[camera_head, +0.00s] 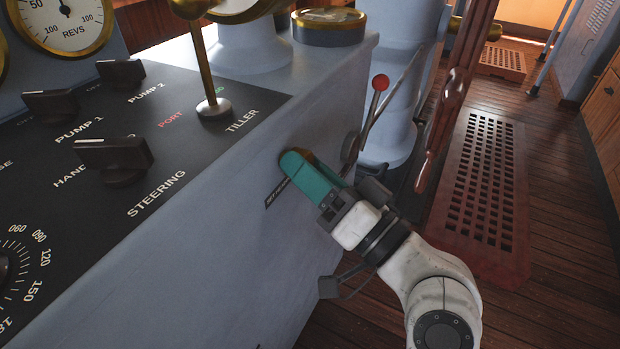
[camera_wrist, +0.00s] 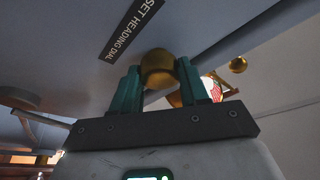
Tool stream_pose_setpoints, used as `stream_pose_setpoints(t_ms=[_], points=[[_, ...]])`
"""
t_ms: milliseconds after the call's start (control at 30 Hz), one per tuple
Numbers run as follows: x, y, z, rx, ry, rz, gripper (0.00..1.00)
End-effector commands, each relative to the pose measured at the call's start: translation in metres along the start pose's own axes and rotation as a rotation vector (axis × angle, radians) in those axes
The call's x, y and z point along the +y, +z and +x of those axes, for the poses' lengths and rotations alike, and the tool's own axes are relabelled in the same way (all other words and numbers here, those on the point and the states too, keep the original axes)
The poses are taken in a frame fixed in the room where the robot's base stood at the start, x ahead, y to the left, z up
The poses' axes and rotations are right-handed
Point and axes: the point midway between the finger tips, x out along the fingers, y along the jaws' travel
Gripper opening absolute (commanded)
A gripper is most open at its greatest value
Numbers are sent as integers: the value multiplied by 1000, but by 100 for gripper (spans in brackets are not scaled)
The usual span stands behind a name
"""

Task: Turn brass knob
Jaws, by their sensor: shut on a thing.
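The brass knob (camera_wrist: 158,68) sticks out of the side of the grey console, beside a black label reading "SET HEADING DIAL" (camera_wrist: 131,27). In the wrist view my gripper (camera_wrist: 158,84) has its two teal fingers on either side of the knob, shut on it. In the head view my gripper (camera_head: 296,165) reaches the console's side wall from the lower right. There the fingers hide most of the knob, and only a brownish bit shows behind them. The label (camera_head: 278,192) shows just below the fingertips.
The console's black top panel (camera_head: 100,190) carries several dark knobs and a brass tiller lever (camera_head: 207,70). A red-balled lever (camera_head: 379,84) stands close behind my gripper. A red-brown grating (camera_head: 484,190) lies on the wooden floor at the right. A second brass ball (camera_wrist: 238,65) shows in the wrist view.

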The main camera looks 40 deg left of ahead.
Motion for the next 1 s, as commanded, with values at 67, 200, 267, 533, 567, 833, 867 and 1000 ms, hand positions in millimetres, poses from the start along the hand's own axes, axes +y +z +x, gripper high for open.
stream_pose_setpoints(t_ms=[67, 200, 267, 533, 567, 833, 867, 1000], points=[[3, 3, -1, -6, 3, -2, 14], [2, 3, -1, -6, 3, -3, 14], [2, 3, -1, -6, 3, -2, 14], [2, 2, 0, -4, 3, -2, 56], [2, 2, 0, -4, 2, -2, 59], [1, 1, 0, -2, 0, -3, 69], [1, 1, 0, -2, 0, -3, 69], [1, 0, -6, 1, 2, -3, 69]])
